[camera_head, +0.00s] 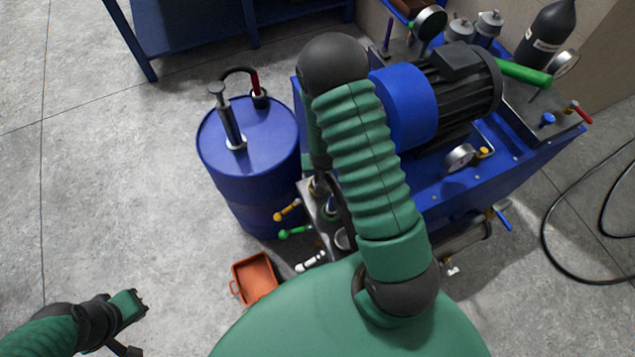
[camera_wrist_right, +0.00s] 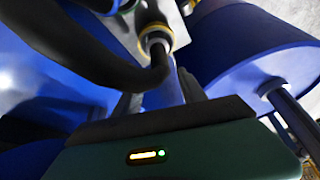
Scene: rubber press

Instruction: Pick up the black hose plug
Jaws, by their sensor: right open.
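In the right wrist view, a thick black hose (camera_wrist_right: 95,62) curves in from the upper left. Its end lies close to a metal fitting with a yellowish ring (camera_wrist_right: 154,38). I cannot tell for sure which part is the plug. My right gripper (camera_wrist_right: 158,88) is open, its dark fingers just below the hose end and fitting. I cannot tell whether they touch. In the head view my right arm hides most of this gripper and the fittings beside the blue machine. My left gripper (camera_head: 141,298) is at the lower left, over bare floor; its opening is unclear.
A blue barrel (camera_head: 232,185) with a hand pump (camera_head: 229,118) stands left of the blue machine (camera_head: 470,195). Yellow (camera_head: 288,210) and green (camera_head: 295,232) handles stick out between them. An orange tray (camera_head: 254,280) lies on the floor. Open floor lies left.

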